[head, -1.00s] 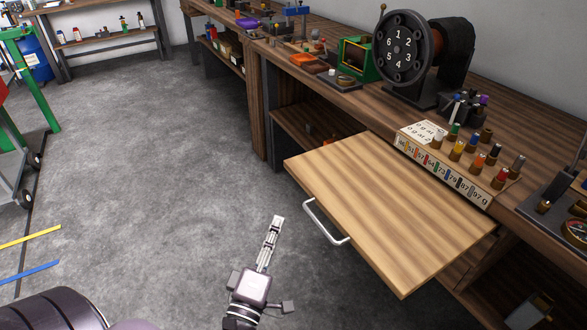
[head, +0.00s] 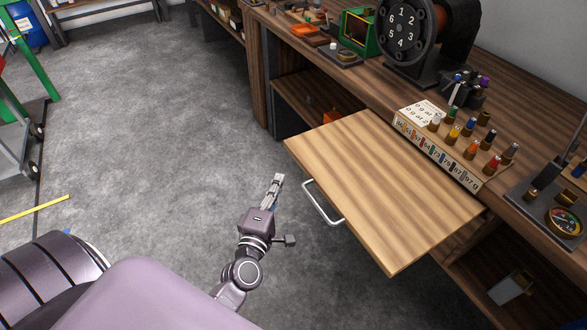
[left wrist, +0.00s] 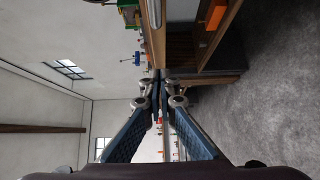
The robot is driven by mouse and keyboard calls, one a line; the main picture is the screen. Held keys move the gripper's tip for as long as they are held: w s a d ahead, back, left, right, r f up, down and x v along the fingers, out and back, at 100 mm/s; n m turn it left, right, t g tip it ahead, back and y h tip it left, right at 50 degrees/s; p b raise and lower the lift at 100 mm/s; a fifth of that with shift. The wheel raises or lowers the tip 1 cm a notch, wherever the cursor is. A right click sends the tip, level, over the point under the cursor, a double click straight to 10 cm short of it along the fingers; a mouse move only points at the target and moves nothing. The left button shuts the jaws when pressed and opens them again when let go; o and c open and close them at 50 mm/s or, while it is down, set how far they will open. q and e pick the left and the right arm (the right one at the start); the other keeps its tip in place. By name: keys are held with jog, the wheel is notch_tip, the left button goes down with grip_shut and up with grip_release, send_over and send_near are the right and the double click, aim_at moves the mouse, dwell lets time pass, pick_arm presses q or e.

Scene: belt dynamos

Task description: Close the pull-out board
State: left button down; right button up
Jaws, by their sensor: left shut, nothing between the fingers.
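The pull-out board (head: 385,190) is a light wooden panel sticking out from under the workbench, over the floor. A pale metal bow handle (head: 322,205) is on its front edge. My left gripper (head: 278,180) is shut and empty. In the head view its tips appear just left of the handle's far end, with a gap between them. In the left wrist view the shut fingers (left wrist: 160,78) meet in the middle, and a wooden edge (left wrist: 156,20) shows above them. My right gripper is not in view.
The dark wooden workbench (head: 340,85) carries a numbered black wheel (head: 403,22), a rack of coloured plugs (head: 450,150) and a gauge (head: 565,222). An orange item (head: 331,117) lies on the shelf below.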

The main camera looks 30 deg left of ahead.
aim_at(298, 161)
pick_arm(q)
jog(key=w, duration=0.2)
jog(key=w+d, duration=0.1)
jog(key=w, duration=0.1)
jog(key=shift+w+r+p, duration=0.15)
jog(key=shift+w+p, duration=0.15)
jog(key=shift+p, duration=0.05)
jog(key=shift+w+d, duration=0.3)
jog(key=shift+w, duration=0.15)
